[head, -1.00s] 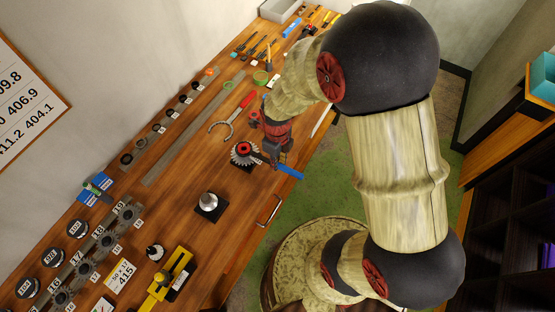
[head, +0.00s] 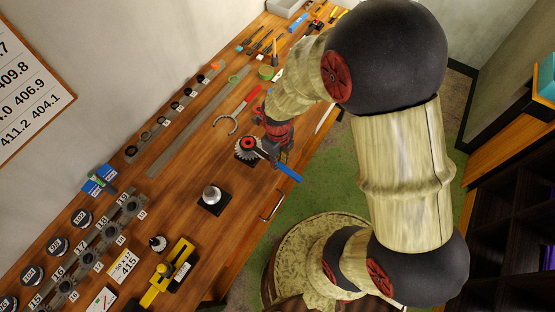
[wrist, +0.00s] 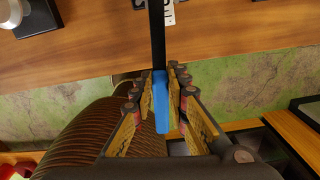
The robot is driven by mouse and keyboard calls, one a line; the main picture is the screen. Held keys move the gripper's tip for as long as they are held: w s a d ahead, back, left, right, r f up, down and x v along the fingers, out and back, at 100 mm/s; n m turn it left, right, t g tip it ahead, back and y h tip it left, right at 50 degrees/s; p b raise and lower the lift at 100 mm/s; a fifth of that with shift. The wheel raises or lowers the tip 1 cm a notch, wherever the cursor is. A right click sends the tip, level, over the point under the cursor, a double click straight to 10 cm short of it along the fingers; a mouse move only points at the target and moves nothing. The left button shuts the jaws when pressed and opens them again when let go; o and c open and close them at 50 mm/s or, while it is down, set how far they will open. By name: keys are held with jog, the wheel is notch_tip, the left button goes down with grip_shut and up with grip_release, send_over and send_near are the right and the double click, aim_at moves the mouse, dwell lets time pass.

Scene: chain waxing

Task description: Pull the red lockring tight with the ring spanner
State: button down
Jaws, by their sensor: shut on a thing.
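The ring spanner has a blue handle (head: 289,171) and a dark shaft, and its far end reaches the red lockring (head: 248,143). The lockring sits on top of a toothed sprocket on a dark stand near the table's front edge. Whether the spanner's ring is fully seated around the lockring is too small to tell. My gripper (head: 281,157) is shut on the spanner's handle. In the wrist view the blue handle (wrist: 162,105) lies between both fingers, and the dark shaft (wrist: 157,35) runs up out of the picture. The lockring is not in that view.
A red-handled hook tool (head: 238,115) lies behind the sprocket. A silver knob on a black base (head: 212,197) stands to its lower left. A yellow tool (head: 170,272) and a row of sprockets lie nearer. A drawer handle (head: 272,206) shows on the table's front.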

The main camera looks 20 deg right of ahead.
jog(key=shift+w+d+n, duration=0.2)
jog(key=shift+d+n, duration=0.1)
jog(key=shift+r+p, duration=1.85)
jog(key=shift+r, duration=0.75)
jog(key=shift+f, duration=0.2)
jog(key=shift+a+f+b, duration=0.15)
jog(key=shift+f+b, duration=0.7)
jog(key=shift+f, duration=0.15)
jog(key=shift+f+b, duration=0.9)
jog(key=shift+f, duration=0.45)
